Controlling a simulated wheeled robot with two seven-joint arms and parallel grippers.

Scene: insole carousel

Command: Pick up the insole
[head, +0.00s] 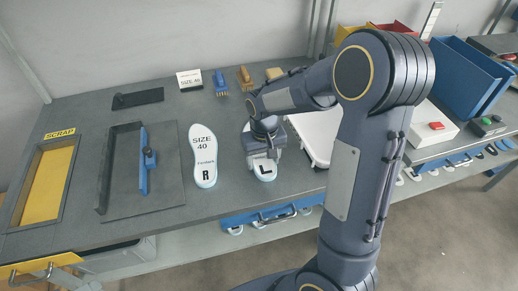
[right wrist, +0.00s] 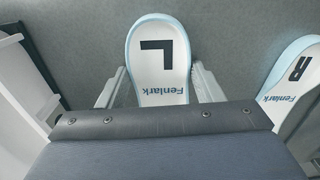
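A white insole with a pale blue edge and a black L (head: 264,172) lies on the grey bench, partly hidden under my right gripper (head: 264,154). In the right wrist view the L insole (right wrist: 158,60) points away from me, and my right gripper (right wrist: 161,74) has one finger on each side of it. The fingers are apart, close to the insole's edges, with narrow gaps that seem to remain. A second insole, marked SIZE 40 and R (head: 204,155), lies to its left; its edge also shows in the right wrist view (right wrist: 295,80). My left gripper is out of view.
A white tray (head: 318,150) stands close to the right of the L insole. A dark fixture with a blue bar (head: 145,160) and a yellow scrap opening (head: 48,185) are at the left. A size card (head: 190,81) and brushes (head: 221,82) stand at the back.

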